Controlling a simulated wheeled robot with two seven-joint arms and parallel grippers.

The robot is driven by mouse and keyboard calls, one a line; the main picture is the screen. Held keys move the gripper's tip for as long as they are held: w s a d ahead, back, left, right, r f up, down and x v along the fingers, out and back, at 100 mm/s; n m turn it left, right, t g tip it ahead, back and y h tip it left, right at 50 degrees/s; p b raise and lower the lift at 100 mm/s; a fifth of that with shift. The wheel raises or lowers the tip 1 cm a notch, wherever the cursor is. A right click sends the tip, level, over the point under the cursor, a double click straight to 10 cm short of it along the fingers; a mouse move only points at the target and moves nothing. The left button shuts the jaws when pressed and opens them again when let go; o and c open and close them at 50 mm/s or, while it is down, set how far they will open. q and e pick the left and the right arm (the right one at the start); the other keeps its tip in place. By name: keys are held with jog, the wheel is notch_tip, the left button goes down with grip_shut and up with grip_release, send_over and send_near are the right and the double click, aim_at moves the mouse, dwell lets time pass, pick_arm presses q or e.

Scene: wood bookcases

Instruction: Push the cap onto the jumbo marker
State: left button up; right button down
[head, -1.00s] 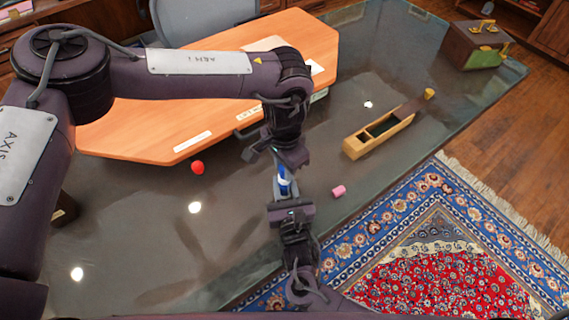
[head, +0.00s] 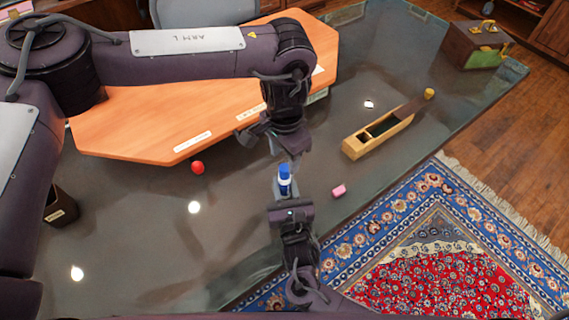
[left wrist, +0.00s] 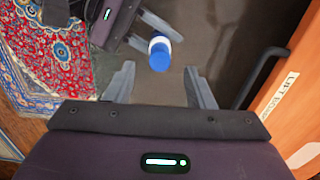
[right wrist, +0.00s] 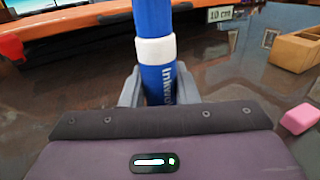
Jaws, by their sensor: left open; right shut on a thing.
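The jumbo marker (right wrist: 158,84) is blue with a white band (right wrist: 155,48) and stands upright in my right gripper (head: 289,200), which is shut on its barrel. A blue cap (head: 284,170) is on top of it, directly above the white band; no gap shows in the right wrist view, where the cap's top is cut off. The cap's end also shows in the left wrist view (left wrist: 159,58). My left gripper (head: 283,146) is open and empty above the cap, apart from it.
A red ball (head: 197,167) and a pink block (head: 338,191) lie on the dark glass table (head: 225,230). A wooden box (head: 355,148) stands to the right. An orange board (head: 130,130) fills the back left. A dark labelled box (head: 60,206) is at the left. The front-left table is clear.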

jog(key=c, duration=1)
grip_release()
jog(key=shift+c, duration=0.2)
pick_arm(q)
notch_tip(320, 180, up, 7)
jog(key=shift+f, duration=0.2)
pick_arm(e)
jog(key=shift+s+d, duration=0.25)
jog(key=shift+s, duration=1.05)
jog(key=shift+s+d, duration=0.2)
jog(key=shift+s, duration=1.05)
jog(key=shift+s+d, duration=0.25)
jog(key=shift+s, duration=1.05)
pick_arm(q)
jog(key=shift+s, duration=0.1)
pick_arm(e)
jog(key=shift+s, duration=0.1)
